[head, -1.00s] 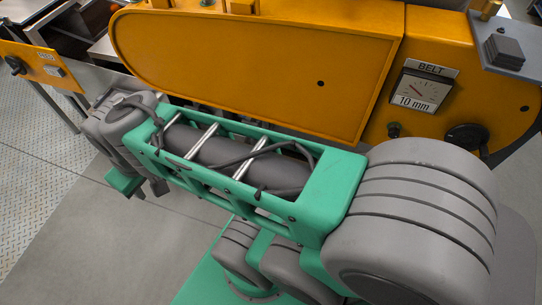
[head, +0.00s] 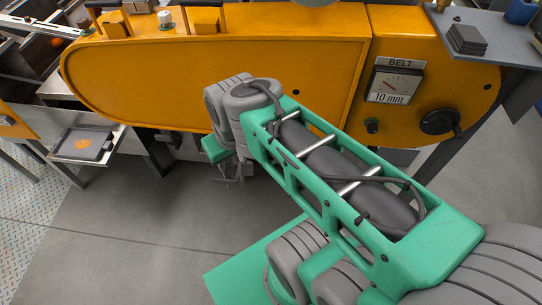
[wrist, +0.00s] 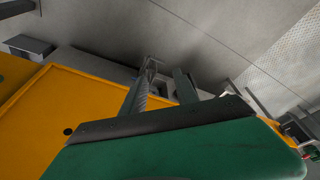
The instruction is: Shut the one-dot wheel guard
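A large orange rounded cover (head: 215,78) with a single dark dot fills the upper middle of the head view; I cannot tell for certain that it is the one-dot wheel guard. Its front looks flush with the machine. In the wrist view an orange panel (wrist: 60,105) with a dark dot lies at the left. My gripper (wrist: 165,68) has its two fingers apart with nothing between them. In the head view my gripper (head: 232,170) hangs just below the cover's lower edge, partly hidden by my wrist.
A gauge marked BELT, 10 mm (head: 395,83) and a black knob (head: 440,122) sit right of the cover. A grey tray (head: 82,145) juts out at lower left. A grey shelf (head: 490,38) projects at upper right. The floor before the machine is clear.

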